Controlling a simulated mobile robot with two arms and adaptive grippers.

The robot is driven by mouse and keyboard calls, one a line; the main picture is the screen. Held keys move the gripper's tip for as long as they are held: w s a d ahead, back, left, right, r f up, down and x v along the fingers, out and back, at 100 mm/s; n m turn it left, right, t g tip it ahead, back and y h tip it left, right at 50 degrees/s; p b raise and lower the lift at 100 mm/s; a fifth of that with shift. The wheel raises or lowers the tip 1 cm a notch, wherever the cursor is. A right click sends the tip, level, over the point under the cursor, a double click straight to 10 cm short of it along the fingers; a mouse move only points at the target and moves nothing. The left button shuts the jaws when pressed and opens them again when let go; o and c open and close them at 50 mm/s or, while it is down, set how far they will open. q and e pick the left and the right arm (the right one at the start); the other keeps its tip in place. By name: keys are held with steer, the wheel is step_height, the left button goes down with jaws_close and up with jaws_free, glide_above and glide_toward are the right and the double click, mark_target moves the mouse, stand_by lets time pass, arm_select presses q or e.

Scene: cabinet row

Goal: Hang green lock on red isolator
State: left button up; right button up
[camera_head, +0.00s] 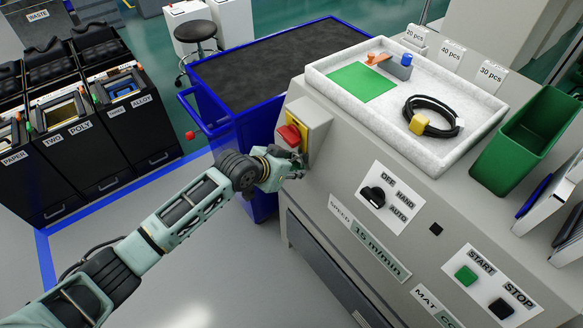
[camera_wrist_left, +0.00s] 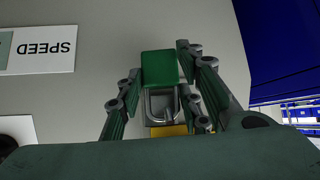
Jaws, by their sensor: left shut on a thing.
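The red isolator (camera_head: 289,135) has a red handle on a yellow plate, on the left side of the grey machine. My left gripper (camera_head: 292,170) is right at it, just below and in front. In the left wrist view my gripper's fingers (camera_wrist_left: 160,88) are shut on the green lock (camera_wrist_left: 160,69). The lock's grey shackle extends toward the yellow part of the isolator (camera_wrist_left: 168,131), low in that view. I cannot tell whether the shackle passes through the isolator. The lock is not clearly visible in the head view, hidden by my gripper.
A white tray (camera_head: 340,82) with a green mat and a coiled black cable (camera_head: 433,112) sits on the machine top. A blue cart (camera_head: 215,125) stands just behind. A rotary selector (camera_head: 373,197) and start/stop buttons are on the sloped front. A green bin (camera_head: 520,145) is at right.

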arm_select(q)
steer(key=o, duration=1)
steer(key=shift+s+a+r, duration=0.1)
steer(key=v, duration=1.1)
steer(key=shift+s+a+r, duration=0.2)
steer(key=shift+a+r, duration=0.05)
